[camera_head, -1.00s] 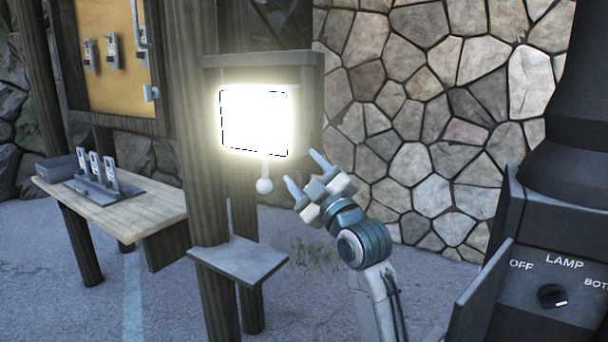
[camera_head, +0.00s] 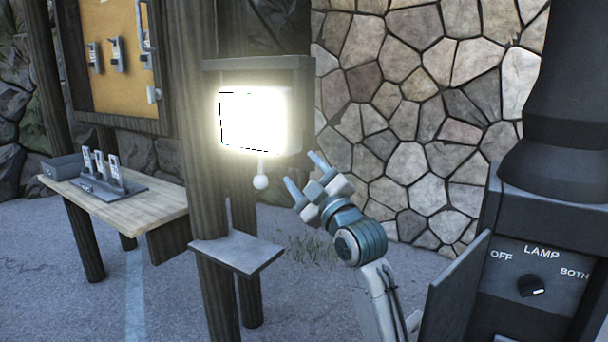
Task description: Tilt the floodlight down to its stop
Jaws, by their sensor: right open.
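The floodlight (camera_head: 252,120) is lit, a bright white rectangle in a dark frame on the wooden post. A short stem with a pale round knob (camera_head: 261,182) hangs below it. My right gripper (camera_head: 304,173) is open and empty, to the right of the knob and apart from it. Its fingertips point up and left toward the lamp. My left gripper is not in view. Glare hides the floodlight's face and makes its tilt hard to tell.
A small grey shelf (camera_head: 238,252) juts from the post below the lamp. A wooden bench (camera_head: 125,212) with upright tools stands left. A dark box with a LAMP knob (camera_head: 531,286) is at right. A stone wall (camera_head: 400,110) stands behind.

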